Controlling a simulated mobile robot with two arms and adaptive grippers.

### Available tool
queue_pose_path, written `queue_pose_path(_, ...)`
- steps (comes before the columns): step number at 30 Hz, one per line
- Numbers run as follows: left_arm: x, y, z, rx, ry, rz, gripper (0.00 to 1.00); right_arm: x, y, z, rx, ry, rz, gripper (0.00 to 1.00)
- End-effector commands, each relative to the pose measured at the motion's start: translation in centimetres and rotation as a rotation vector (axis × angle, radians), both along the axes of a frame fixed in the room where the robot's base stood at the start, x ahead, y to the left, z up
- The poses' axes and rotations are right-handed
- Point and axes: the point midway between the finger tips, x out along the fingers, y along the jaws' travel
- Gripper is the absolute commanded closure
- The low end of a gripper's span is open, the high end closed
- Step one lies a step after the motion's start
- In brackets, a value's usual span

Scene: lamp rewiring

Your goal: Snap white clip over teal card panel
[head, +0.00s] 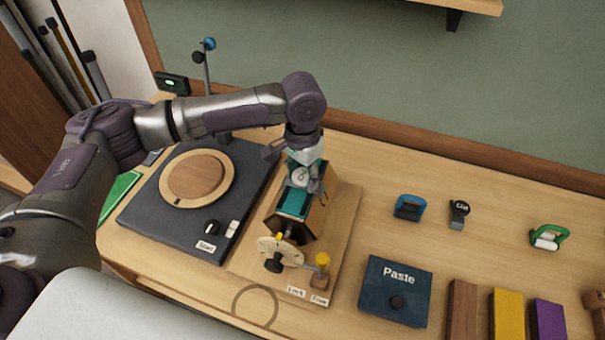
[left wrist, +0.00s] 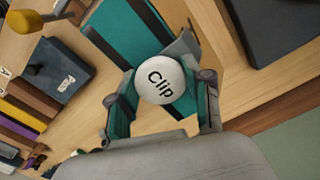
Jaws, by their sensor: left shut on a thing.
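The round white clip (left wrist: 160,80), marked "Clip", sits between the fingers of my left gripper (left wrist: 163,104) in the left wrist view. It also shows in the head view as a pale disc (head: 303,178). My left gripper (head: 305,166) is shut on the clip and points down at the far end of the teal card panel (head: 293,203). I cannot tell whether the clip touches the panel. My right gripper is not in view.
A dark unit with a round wooden disc (head: 197,179) stands left of the holder. A dial (head: 280,250) and yellow-topped knob (head: 322,261) are at its near end.

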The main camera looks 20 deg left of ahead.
Motion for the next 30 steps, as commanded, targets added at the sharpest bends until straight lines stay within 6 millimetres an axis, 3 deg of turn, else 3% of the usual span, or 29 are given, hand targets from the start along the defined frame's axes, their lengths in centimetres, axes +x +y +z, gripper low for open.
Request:
queue_pose_path(10,-0.44,0.02,-0.63,0.003,0.015,-0.002,0.79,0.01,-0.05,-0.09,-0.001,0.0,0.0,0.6)
queue_pose_path(11,-0.44,0.02,-0.63,0.003,0.015,-0.002,0.48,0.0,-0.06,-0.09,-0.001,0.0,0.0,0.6)
queue_pose_path(16,-0.41,0.03,-0.59,0.004,0.014,-0.002,0.21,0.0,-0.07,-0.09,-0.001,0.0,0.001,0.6)
queue_pose_path(23,-0.22,0.04,-0.35,0.002,0.008,-0.001,0.21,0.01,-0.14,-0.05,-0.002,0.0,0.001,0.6)
queue_pose_path(27,-0.16,0.03,-0.25,0.002,0.006,0.0,0.0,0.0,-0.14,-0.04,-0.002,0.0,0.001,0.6)
queue_pose_path(30,-0.13,0.03,-0.2,0.001,0.005,0.0,0.0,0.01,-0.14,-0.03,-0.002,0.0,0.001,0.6)
